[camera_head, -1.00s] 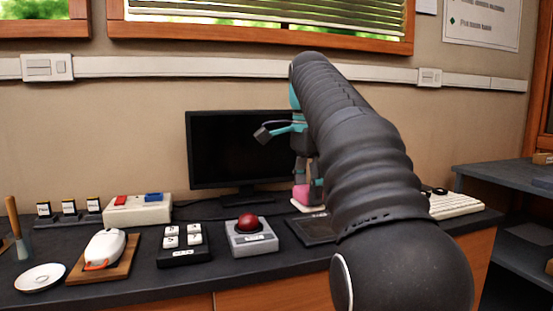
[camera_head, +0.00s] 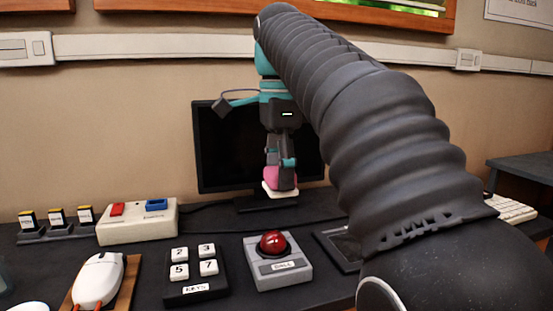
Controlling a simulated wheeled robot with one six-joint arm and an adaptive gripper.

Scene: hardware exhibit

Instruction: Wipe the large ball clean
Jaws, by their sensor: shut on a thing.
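The large ball is a dark red trackball (camera_head: 273,243) set in a grey box with a "BALL" label, on the dark desk in the middle. My gripper (camera_head: 280,172) points down above and behind the ball, in front of the monitor. It is shut on a pink-topped pad with a white underside (camera_head: 287,187). The pad is in the air, apart from the ball. My arm covers part of the right side of the view.
A black key block (camera_head: 195,274) stands left of the ball box, with a white mouse (camera_head: 98,279) on a wooden board farther left. Behind are a box with red and blue switches (camera_head: 138,222) and the monitor (camera_head: 222,150). A dark flat pad (camera_head: 340,248) lies to the right.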

